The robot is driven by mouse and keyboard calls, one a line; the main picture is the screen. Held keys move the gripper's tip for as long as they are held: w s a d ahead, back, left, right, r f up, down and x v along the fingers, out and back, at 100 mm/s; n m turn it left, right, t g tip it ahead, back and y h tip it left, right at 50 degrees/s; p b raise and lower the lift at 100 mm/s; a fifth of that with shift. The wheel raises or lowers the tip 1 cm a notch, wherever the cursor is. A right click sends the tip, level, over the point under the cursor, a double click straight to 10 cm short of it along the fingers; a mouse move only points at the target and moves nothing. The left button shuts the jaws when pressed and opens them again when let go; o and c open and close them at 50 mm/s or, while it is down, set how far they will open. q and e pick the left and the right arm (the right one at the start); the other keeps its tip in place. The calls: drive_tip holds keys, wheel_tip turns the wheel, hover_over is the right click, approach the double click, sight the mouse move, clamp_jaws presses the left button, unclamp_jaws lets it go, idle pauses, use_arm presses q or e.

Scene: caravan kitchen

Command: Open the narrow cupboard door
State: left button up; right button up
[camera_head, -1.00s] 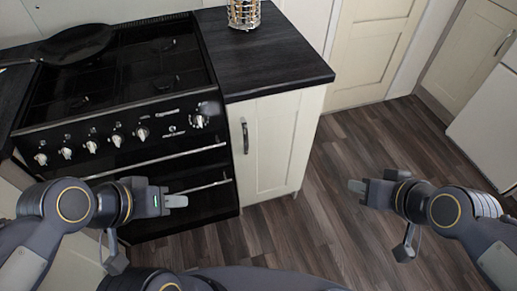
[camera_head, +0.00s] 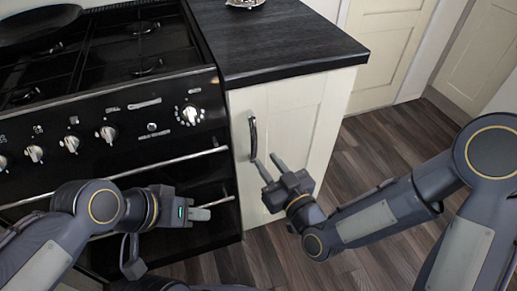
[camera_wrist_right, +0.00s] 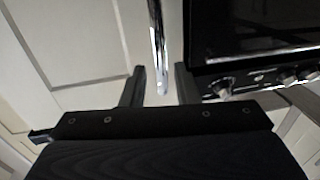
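The narrow cupboard door (camera_head: 292,135) is cream, shut, and stands just right of the black cooker. Its dark vertical handle (camera_head: 253,137) is near the door's left edge. My right gripper (camera_head: 268,166) is open in front of the door, its fingertips close to the handle's lower end. In the right wrist view the handle (camera_wrist_right: 157,45) appears as a shiny bar between the two open fingers (camera_wrist_right: 160,85). I cannot tell whether they touch it. My left gripper (camera_head: 205,214) is low in front of the cooker, away from the door; its finger gap cannot be made out.
The black cooker (camera_head: 105,125) with knobs and rail handles stands at the left, a pan (camera_head: 38,24) on its hob. A dark worktop (camera_head: 280,42) overhangs the cupboard, with a metal rack (camera_head: 245,3) on it. Wooden floor (camera_head: 365,150) is free to the right.

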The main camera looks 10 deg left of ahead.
sight(257, 148)
drive_tip(key=x, duration=0.6)
drive_tip(key=shift+w+a, duration=0.15)
clamp_jaws()
